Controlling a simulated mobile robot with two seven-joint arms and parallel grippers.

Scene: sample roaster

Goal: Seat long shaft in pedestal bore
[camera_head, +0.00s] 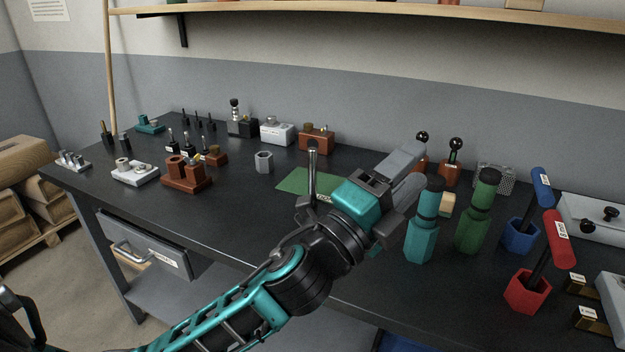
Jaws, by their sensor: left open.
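My left gripper (418,172) is open. It reaches in from the bottom left over the middle of the dark bench and points up and right, with no object visible between its fingers. A thin grey upright rod (312,172) with a dark top shows just left of my wrist. Its foot is hidden or merges with dark parts there, and I cannot tell whether it is the long shaft. A red-brown block (186,173) with raised round parts sits on the left of the bench. I cannot tell for sure whether it is the pedestal. My right gripper is not in view.
A teal bottle (421,236) and a green bottle (474,228) stand just right of my gripper. Blue (519,236) and red (527,292) holders with handled tools stand farther right. A green mat (292,181) lies behind my wrist. The bench's front left is clear.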

